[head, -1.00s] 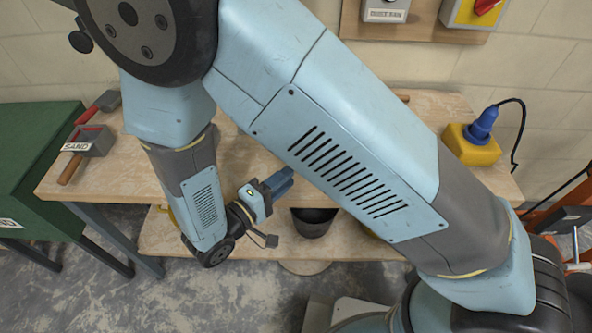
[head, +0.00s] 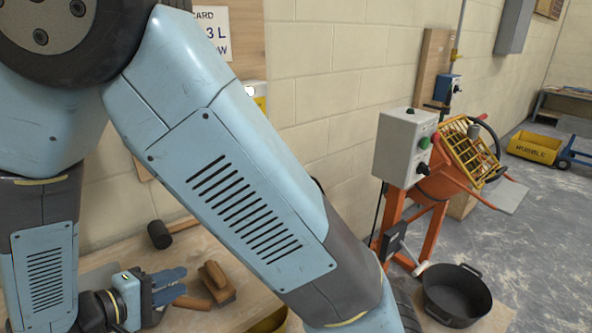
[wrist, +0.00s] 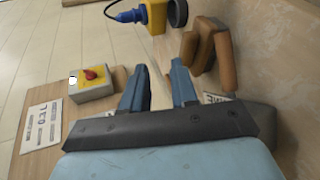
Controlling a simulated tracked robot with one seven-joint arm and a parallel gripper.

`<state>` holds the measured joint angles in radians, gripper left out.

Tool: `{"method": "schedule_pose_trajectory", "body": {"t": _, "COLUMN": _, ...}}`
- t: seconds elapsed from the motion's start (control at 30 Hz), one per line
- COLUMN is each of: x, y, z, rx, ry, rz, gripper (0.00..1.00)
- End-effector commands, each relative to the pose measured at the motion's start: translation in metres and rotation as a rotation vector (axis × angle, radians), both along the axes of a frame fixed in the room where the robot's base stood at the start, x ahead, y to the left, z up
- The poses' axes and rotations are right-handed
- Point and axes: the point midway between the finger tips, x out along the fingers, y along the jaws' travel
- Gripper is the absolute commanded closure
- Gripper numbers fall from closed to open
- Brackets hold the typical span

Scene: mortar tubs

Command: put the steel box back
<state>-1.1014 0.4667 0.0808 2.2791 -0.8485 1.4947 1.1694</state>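No box that I can surely call the steel box shows in the head view. In the wrist view a grey box (wrist: 258,117) with a partly hidden white label sits at the lower right, behind the edge of my gripper's body. I cannot tell whether it is the steel box. My gripper (wrist: 160,85) has its two blue fingers apart with nothing held between them. In the head view my gripper (head: 170,286) is over the worktable, just left of the wooden floats.
Wooden floats (head: 217,282) and a black-headed mallet (head: 160,235) lie on the table. An orange mixer (head: 430,195) and a black tub (head: 457,294) stand right.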

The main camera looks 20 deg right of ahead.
Motion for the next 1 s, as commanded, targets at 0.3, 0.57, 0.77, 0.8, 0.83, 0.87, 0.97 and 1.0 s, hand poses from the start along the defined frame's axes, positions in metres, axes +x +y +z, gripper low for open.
{"method": "schedule_pose_trajectory", "body": {"t": 0.3, "x": 0.018, "y": -0.078, "z": 0.052, "rx": 0.243, "ry": 0.163, "rz": -0.240, "gripper": 0.72}}
{"method": "schedule_pose_trajectory", "body": {"t": 0.57, "x": 0.016, "y": -0.132, "z": 0.086, "rx": 0.486, "ry": 0.239, "rz": -0.362, "gripper": 0.72}}
{"method": "schedule_pose_trajectory", "body": {"t": 0.77, "x": 0.009, "y": -0.168, "z": 0.111, "rx": 0.685, "ry": 0.248, "rz": -0.408, "gripper": 0.72}}
{"method": "schedule_pose_trajectory", "body": {"t": 0.8, "x": 0.007, "y": -0.174, "z": 0.116, "rx": 0.726, "ry": 0.245, "rz": -0.413, "gripper": 0.72}}
{"method": "schedule_pose_trajectory", "body": {"t": 0.83, "x": 0.006, "y": -0.179, "z": 0.120, "rx": 0.756, "ry": 0.241, "rz": -0.415, "gripper": 0.72}}
{"method": "schedule_pose_trajectory", "body": {"t": 0.87, "x": 0.004, "y": -0.184, "z": 0.123, "rx": 0.785, "ry": 0.236, "rz": -0.418, "gripper": 0.72}}
{"method": "schedule_pose_trajectory", "body": {"t": 0.97, "x": -0.001, "y": -0.198, "z": 0.135, "rx": 0.883, "ry": 0.210, "rz": -0.416, "gripper": 0.72}}
{"method": "schedule_pose_trajectory", "body": {"t": 1.0, "x": -0.004, "y": -0.204, "z": 0.141, "rx": 0.920, "ry": 0.196, "rz": -0.412, "gripper": 0.72}}
